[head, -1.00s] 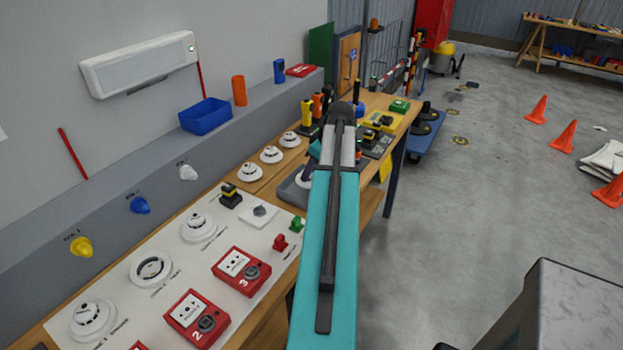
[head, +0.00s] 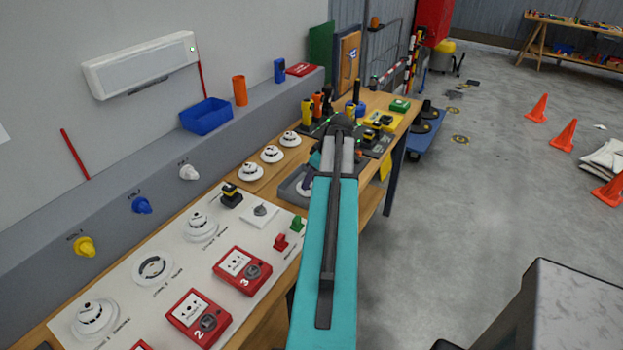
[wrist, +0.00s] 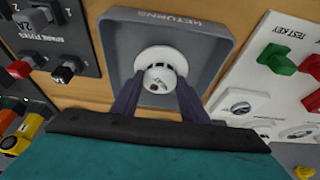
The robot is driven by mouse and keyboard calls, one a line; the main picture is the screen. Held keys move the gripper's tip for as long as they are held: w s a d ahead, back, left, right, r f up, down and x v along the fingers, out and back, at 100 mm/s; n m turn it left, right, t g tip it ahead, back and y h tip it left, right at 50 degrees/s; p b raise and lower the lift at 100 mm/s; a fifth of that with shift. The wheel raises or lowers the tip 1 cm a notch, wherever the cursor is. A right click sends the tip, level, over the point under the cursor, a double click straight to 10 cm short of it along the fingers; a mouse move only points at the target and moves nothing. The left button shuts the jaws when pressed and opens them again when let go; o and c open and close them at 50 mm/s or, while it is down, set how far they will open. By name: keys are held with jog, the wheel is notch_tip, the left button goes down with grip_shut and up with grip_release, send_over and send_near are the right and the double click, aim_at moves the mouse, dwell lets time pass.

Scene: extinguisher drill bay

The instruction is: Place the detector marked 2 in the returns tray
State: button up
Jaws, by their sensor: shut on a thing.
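In the wrist view, the grey returns tray (wrist: 215,48) lies ahead with its label on the far wall. My gripper (wrist: 160,80) reaches into it with two dark purple fingers, shut on a round white detector (wrist: 158,77). The detector is over or on the tray floor; I cannot tell if it touches. No number on it is readable. In the head view, the tray (head: 287,191) is partly hidden behind my teal arm, and the detector is mostly hidden. On the white panel, the middle detector base (head: 153,267) is an open ring with no head in it.
Detectors sit in the near base (head: 95,317) and far base (head: 201,225) of the panel. Several white detectors (head: 272,154) stand in a row left of the tray. A black spare-fuses block (wrist: 42,45) is beside the tray. The test-key panel (wrist: 262,75) is on its other side.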

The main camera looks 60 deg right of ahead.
jog(key=shift+f, duration=0.15)
jog(key=o, duration=1.1)
jog(key=shift+r, duration=0.3)
jog(key=shift+b+v, duration=1.35)
jog(key=shift+v, duration=4.5)
